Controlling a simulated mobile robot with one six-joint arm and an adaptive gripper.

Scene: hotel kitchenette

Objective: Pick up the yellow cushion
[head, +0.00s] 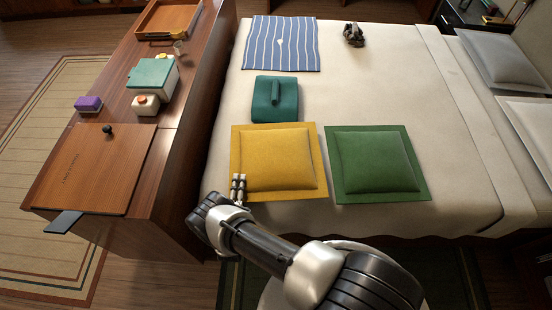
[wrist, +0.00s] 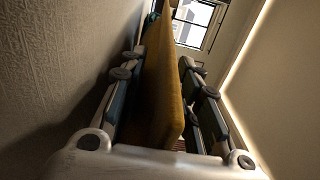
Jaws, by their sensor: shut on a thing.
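The yellow cushion (head: 276,159) is square with a flat border and lies on the bed, left of the green cushion (head: 374,161). My gripper (head: 239,186) is at its near left edge. In the wrist view, the yellow cushion (wrist: 162,85) stands edge-on between the two fingers of my gripper (wrist: 160,90), which are shut on it. In the head view, my gripper covers a small part of the cushion's near left border. I cannot tell whether the cushion is clear of the bed.
A teal folded item (head: 275,99) lies just behind the yellow cushion. A blue striped cloth (head: 281,43) and a small dark object (head: 353,35) are farther back on the bed (head: 390,80). A wooden counter (head: 190,110) with boxes runs along the left.

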